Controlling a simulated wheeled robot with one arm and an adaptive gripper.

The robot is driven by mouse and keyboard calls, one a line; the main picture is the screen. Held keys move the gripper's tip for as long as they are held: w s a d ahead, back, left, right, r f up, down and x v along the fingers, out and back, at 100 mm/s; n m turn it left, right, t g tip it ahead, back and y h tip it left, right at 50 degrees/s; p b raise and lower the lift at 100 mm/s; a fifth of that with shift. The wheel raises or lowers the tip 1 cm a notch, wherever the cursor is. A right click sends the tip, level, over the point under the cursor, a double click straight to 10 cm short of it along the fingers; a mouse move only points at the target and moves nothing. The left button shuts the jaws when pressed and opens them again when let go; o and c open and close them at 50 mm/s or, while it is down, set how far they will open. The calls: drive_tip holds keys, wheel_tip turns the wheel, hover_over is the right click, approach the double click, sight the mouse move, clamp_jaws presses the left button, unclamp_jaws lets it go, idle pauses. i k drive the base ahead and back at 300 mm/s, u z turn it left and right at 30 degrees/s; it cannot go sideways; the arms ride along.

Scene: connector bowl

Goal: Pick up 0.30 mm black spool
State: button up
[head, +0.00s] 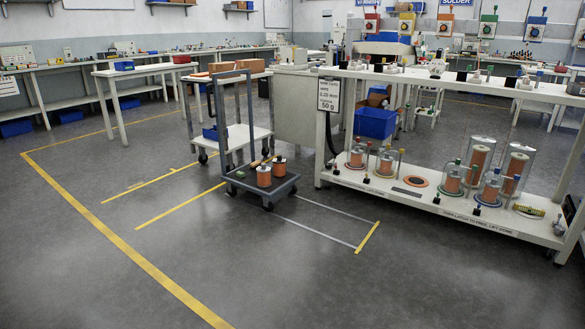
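Two copper-coloured spools stand upright on the low deck of a dark trolley: a front spool (264,176) with a dark top and a rear spool (279,168) with a dark, pale-rimmed top. More copper spools stand under clear covers on the lower shelf of the right-hand bench, such as one spool at its left (357,158), a middle one (453,182) and a tall one (516,170). No 0.30 mm marking is readable on any spool, so I cannot tell which is the black one. My gripper is not in view.
The dark trolley (240,184) has an upright handle and stands beside a white cart (244,134). The long white bench (345,181) with its lower shelf fills the right. A hanging sign (329,95) and blue bin (376,123) are near its left end. The grey floor in front is clear.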

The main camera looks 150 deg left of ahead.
sight(279, 163)
drive_tip(key=u, duration=5.1)
